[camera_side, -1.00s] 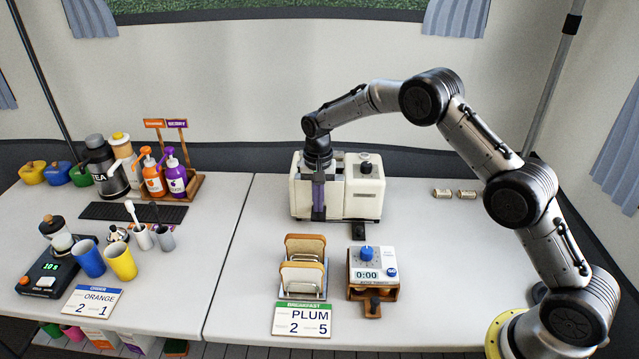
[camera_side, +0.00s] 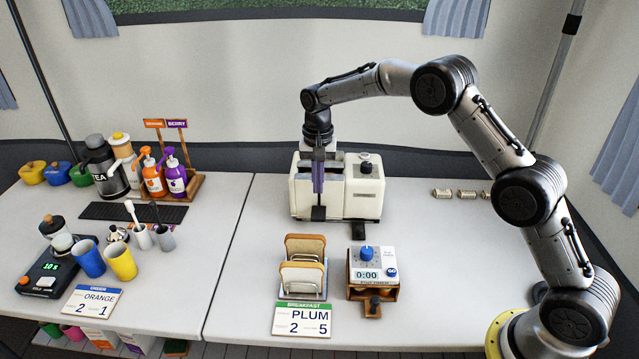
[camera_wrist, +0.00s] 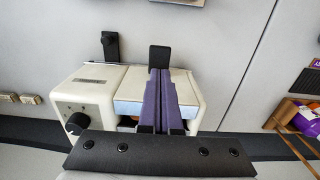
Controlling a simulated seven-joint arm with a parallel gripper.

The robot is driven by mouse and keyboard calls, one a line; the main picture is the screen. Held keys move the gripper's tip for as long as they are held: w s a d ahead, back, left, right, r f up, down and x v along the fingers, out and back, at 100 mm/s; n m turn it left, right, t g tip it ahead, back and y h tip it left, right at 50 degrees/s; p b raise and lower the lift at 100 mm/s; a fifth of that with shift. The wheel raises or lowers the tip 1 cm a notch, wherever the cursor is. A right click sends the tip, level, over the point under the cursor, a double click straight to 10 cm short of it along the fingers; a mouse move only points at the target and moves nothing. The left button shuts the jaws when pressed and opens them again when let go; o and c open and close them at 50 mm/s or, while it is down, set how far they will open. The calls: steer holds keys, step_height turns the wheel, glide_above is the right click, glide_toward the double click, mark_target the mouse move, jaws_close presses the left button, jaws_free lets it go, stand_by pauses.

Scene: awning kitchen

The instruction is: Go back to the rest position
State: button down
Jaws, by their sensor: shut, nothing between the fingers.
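My gripper (camera_side: 318,180) points down just in front of the cream toaster (camera_side: 364,192), its purple fingers together and empty. In the wrist view the gripper (camera_wrist: 159,72) shows its purple fingers side by side over the toaster (camera_wrist: 92,92), which has a dark knob and a light-blue patch on top. Whether the fingers touch the toaster I cannot tell. The arm reaches over from the base at the lower right.
A toast rack (camera_side: 302,268) with bread and a timer (camera_side: 373,266) reading 0:00 stand in front of the toaster. Pump bottles (camera_side: 174,177), cups (camera_side: 121,262) and a scale (camera_side: 46,270) fill the left table. Small cylinders (camera_side: 465,194) lie right of the toaster. Clear tabletop lies between.

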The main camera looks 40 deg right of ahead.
steer(key=shift+r, duration=1.6)
